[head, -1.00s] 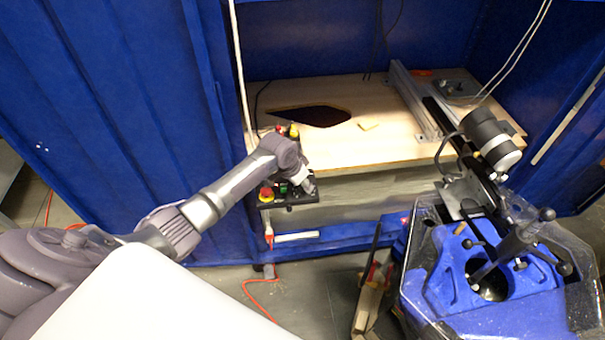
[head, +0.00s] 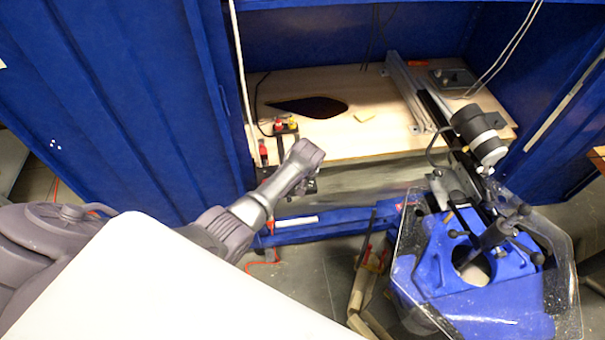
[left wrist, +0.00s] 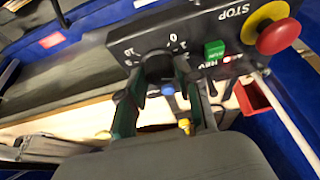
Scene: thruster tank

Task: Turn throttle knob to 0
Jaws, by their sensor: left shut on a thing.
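The black control panel (left wrist: 120,42) fills the top of the left wrist view, with markings that include a 0 near its middle. The dark round throttle knob (left wrist: 157,64) sits below those markings, partly covered by my fingers. My left gripper (left wrist: 158,72) has one finger on each side of the knob and is shut on it. In the head view my left gripper (head: 302,187) reaches the front edge of the bench, and the arm hides most of the panel and the knob. My right gripper is not in view.
A red stop button (left wrist: 278,36) with a yellow ring and a green button (left wrist: 214,50) sit right of the knob. The wooden bench (head: 345,140) lies behind the panel. A blue machine with a clear guard (head: 490,290) stands at the right.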

